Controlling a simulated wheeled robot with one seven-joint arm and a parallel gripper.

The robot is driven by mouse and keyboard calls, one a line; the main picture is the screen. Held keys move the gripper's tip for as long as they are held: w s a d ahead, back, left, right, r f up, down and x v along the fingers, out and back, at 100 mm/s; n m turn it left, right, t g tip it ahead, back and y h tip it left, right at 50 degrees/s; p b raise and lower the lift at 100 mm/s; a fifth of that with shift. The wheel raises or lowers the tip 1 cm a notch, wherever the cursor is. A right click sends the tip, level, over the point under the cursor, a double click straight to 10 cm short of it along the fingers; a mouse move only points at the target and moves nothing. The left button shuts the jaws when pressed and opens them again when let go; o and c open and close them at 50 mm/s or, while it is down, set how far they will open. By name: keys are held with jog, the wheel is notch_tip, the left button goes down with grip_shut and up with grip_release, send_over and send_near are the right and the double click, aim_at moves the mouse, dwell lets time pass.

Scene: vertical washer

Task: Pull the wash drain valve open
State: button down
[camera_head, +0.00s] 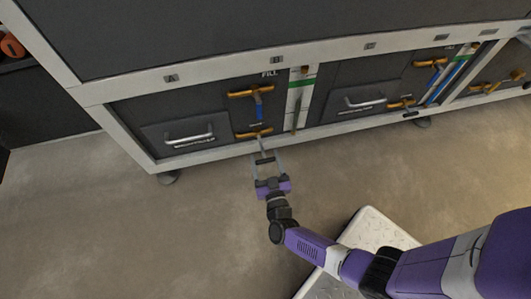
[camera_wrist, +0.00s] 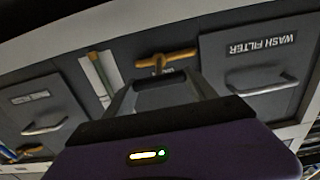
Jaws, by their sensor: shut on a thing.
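The wash drain valve has an orange T-shaped handle (camera_head: 254,133) low on the dark front panel, under the FILL handle. It also shows in the wrist view (camera_wrist: 166,60), just beyond my fingertips, with a small label partly hidden below it. My gripper (camera_head: 264,158) is low in front of the panel, in line with this handle. In the wrist view my gripper (camera_wrist: 161,84) has its dark fingertips close together at the handle's middle. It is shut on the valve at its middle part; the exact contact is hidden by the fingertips.
The orange FILL handle (camera_head: 257,92) with a blue stem is directly above. A drawer with a silver pull (camera_head: 188,138) is to the left; a gauge strip (camera_head: 298,98) is to the right. The WASH FILTER drawer (camera_wrist: 262,82) shows in the wrist view. Open floor lies in front.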

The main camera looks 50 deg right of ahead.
jog(key=shift+s+a, duration=0.15)
jog(key=shift+a, duration=0.1)
jog(key=shift+c, duration=1.4)
grip_release()
jog(key=shift+d, duration=0.1)
jog(key=shift+s, duration=0.1)
jog(key=p+v, duration=0.2)
jog(key=v, duration=0.5)
jog(key=shift+s+a, duration=0.25)
jog(key=shift+s, duration=0.05)
